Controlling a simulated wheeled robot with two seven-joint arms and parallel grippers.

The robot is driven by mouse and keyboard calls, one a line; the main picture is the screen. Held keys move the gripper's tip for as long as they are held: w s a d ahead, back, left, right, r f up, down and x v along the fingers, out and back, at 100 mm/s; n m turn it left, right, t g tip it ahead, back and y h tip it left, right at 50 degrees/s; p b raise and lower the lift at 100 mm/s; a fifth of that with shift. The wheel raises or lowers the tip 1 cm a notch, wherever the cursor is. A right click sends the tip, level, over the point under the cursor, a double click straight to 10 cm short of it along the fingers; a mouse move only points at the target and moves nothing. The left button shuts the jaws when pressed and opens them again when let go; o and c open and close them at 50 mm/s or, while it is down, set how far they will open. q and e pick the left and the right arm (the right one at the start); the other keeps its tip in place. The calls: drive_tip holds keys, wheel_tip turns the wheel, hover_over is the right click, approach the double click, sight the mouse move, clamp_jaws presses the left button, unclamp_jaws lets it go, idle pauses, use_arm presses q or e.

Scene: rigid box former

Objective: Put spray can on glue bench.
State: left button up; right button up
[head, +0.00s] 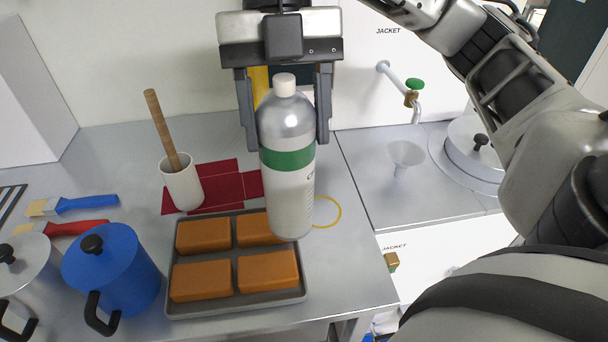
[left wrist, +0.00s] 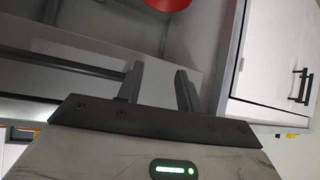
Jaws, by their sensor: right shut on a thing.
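The spray can (head: 289,190) is a silver bottle with a green band and a white cap, near the middle of the head view. My right gripper (head: 285,110) is shut on its upper part, a finger on each side, and holds it upright. The can's base overlaps the right edge of the tray in the picture; it appears raised above the bench, but the exact height is unclear. The grey metal bench (head: 355,270) lies below, with a yellow ring (head: 327,212) marked on it. My left gripper (left wrist: 158,85) shows in the left wrist view, open and empty.
A grey tray (head: 235,305) holds several orange-brown blocks. A blue pot (head: 115,270), a white cup (head: 182,186) with a wooden stick, red cloth pieces (head: 226,190) and brushes (head: 75,204) stand or lie left. A funnel (head: 405,155) and tap (head: 412,92) are right. Bare bench shows around the ring.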

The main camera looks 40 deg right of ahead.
drive_tip(key=shift+w+d, duration=0.1)
drive_tip(key=shift+w, duration=0.2)
drive_tip(key=shift+w+d+f, duration=0.15)
drive_tip(key=shift+w+d, duration=0.05)
drive_tip(key=shift+d, duration=0.05)
use_arm(q)
drive_tip(key=shift+d, duration=0.15)
use_arm(e)
drive_tip(key=w+d+f, duration=0.5)
drive_tip(key=d+f, duration=0.6)
drive_tip(key=f, duration=0.1)
drive_tip(key=shift+w+d+f, duration=0.3)
drive_tip(key=shift+w+d, duration=0.05)
drive_tip(key=shift+w, duration=0.05)
